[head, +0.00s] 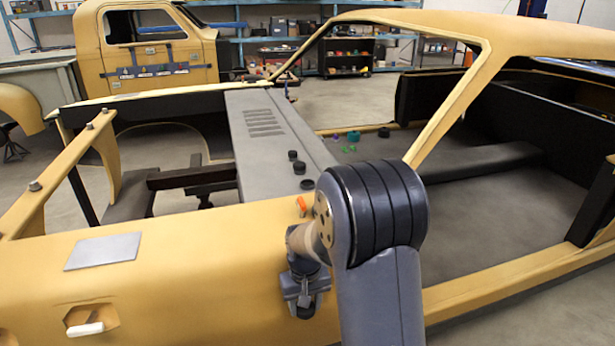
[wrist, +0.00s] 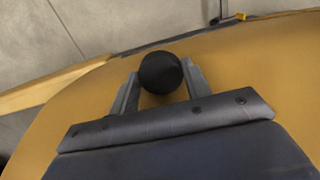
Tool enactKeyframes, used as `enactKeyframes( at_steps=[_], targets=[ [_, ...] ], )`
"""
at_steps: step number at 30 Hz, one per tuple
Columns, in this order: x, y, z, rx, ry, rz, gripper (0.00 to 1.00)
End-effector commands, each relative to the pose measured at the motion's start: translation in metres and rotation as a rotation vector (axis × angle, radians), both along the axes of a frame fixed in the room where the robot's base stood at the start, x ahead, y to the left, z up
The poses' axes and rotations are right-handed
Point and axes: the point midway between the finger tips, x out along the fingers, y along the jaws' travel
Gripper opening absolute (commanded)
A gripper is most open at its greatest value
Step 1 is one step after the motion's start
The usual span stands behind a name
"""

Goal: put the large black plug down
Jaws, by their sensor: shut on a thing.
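The large black plug (wrist: 161,73) is round and dark, and it sits between the two fingers of my gripper (wrist: 160,80) in the wrist view. My gripper is shut on it. In the head view my gripper (head: 305,300) hangs in front of the yellow car shell's side, with the black plug (head: 306,309) at its lower end. Whether the plug touches the yellow panel cannot be told.
A grey ledge (head: 262,150) crosses the yellow car shell (head: 190,240). Several black plugs (head: 299,167) and an orange piece (head: 302,203) are on or near it. Green pieces (head: 352,136) lie farther back. A flat grey plate (head: 104,251) and a white handle (head: 85,329) are at left.

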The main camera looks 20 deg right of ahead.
Motion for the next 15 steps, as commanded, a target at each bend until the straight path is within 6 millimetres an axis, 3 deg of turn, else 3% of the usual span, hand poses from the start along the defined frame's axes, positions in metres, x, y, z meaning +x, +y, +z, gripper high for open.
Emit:
enactKeyframes(
  at_steps=[1, 6, 8, 15],
  targets=[
    [0.0, 0.0, 0.014, 0.0, 0.0, 0.0, 0.23],
    [0.0, -0.001, 0.036, 0.0, -0.001, -0.002, 0.23],
    [0.005, -0.012, 0.054, 0.0, -0.01, -0.06, 0.23],
    [0.017, -0.054, 0.155, 0.0, -0.013, -0.302, 0.23]
  ],
)
